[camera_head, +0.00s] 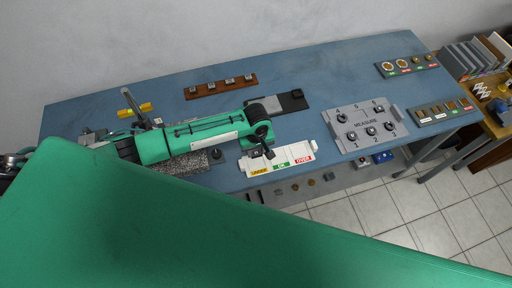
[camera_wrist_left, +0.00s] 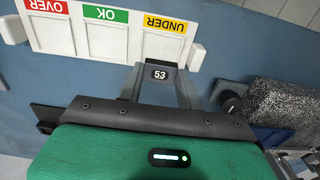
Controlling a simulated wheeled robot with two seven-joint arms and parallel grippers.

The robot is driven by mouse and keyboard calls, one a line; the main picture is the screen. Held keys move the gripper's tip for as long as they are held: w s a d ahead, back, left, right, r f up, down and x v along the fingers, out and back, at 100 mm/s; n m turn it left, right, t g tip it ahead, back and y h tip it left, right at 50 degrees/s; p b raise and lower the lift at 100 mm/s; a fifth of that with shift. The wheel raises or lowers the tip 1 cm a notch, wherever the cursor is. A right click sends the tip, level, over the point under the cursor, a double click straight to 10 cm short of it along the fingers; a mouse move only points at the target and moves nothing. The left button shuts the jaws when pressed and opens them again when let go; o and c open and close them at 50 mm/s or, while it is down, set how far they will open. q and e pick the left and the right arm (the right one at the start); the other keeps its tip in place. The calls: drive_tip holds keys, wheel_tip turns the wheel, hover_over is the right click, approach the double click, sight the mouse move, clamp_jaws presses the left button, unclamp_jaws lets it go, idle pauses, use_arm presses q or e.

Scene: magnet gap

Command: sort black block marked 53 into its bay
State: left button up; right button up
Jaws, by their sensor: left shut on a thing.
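The black block marked 53 (camera_wrist_left: 159,76) is between the two fingers of my left gripper (camera_wrist_left: 160,88) in the left wrist view, its number facing the camera. The gripper is shut on it. The white sorting tray (camera_head: 276,158) has bays labelled UNDER (camera_wrist_left: 166,24), OK (camera_wrist_left: 105,14) and OVER (camera_wrist_left: 46,6). In the wrist view the block overlaps the edge of the UNDER bay; I cannot tell its height above it. In the head view my left gripper (camera_head: 262,153) is at the tray's UNDER end and largely hides the block. My right gripper is not in view.
The grey MEASURE plate (camera_head: 349,146) with several posts lies right of the tray. A speckled block (camera_wrist_left: 284,103) and a small dark knob (camera_head: 216,153) stand left of the tray. A brown rack (camera_head: 214,90) is at the back.

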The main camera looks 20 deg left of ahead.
sight(256, 162)
use_arm(q)
drive_tip(key=shift+r+p, duration=0.15)
drive_tip(key=shift+p, duration=0.5)
wheel_tip(256, 162, down, 2)
drive_tip(key=shift+f+b, duration=0.25)
drive_tip(key=shift+b, duration=0.5)
drive_tip(key=shift+f+b, duration=0.55)
drive_tip(key=shift+f, duration=1.1)
drive_tip(key=shift+f, duration=0.2)
drive_tip(key=o, duration=1)
